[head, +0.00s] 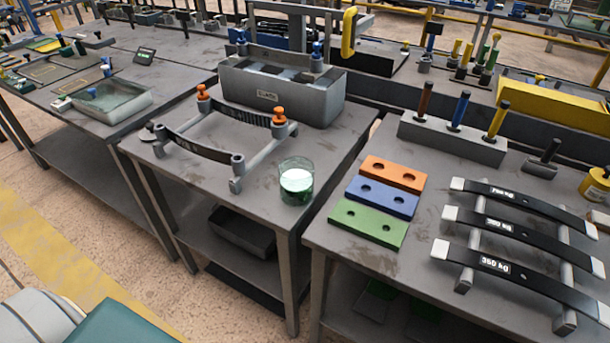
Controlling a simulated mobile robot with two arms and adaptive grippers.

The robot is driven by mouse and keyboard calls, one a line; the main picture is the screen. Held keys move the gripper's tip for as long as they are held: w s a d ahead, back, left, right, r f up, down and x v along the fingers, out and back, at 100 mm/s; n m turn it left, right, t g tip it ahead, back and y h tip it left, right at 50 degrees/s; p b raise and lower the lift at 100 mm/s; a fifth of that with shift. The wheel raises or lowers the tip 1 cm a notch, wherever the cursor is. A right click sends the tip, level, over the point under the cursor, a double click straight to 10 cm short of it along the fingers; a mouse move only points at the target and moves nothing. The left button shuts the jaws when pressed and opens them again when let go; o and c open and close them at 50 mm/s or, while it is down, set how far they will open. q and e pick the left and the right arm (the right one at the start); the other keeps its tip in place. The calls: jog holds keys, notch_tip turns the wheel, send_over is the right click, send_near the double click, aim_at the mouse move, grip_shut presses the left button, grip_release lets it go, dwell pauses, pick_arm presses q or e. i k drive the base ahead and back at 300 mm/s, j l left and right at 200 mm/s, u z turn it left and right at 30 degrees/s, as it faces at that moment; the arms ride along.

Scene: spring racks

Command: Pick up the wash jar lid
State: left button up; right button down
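A glass jar (297,184) with green-tinted liquid stands upright near the front right corner of the middle table (262,215). Its top looks open, with no lid visible on it. A small dark object (147,135) lies at the left edge of the same table; it is too small to tell whether it is the wash jar lid. Neither of my grippers is in view.
A grey rack with orange knobs (278,115) stands left of the jar, with a grey bin (262,96) behind. The right table holds orange (392,172), blue (381,196) and green (366,222) blocks and dark weight-labelled strips (510,230).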

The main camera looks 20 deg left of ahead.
aim_at(147, 133)
jog(key=u, duration=1.75)
jog(key=i+j, duration=0.15)
jog(key=i, duration=0.15)
jog(key=i+j+z, duration=0.3)
jog(key=z, duration=0.15)
jog(key=i+j+z, duration=0.45)
jog(key=z, duration=0.25)
jog(key=i, duration=0.3)
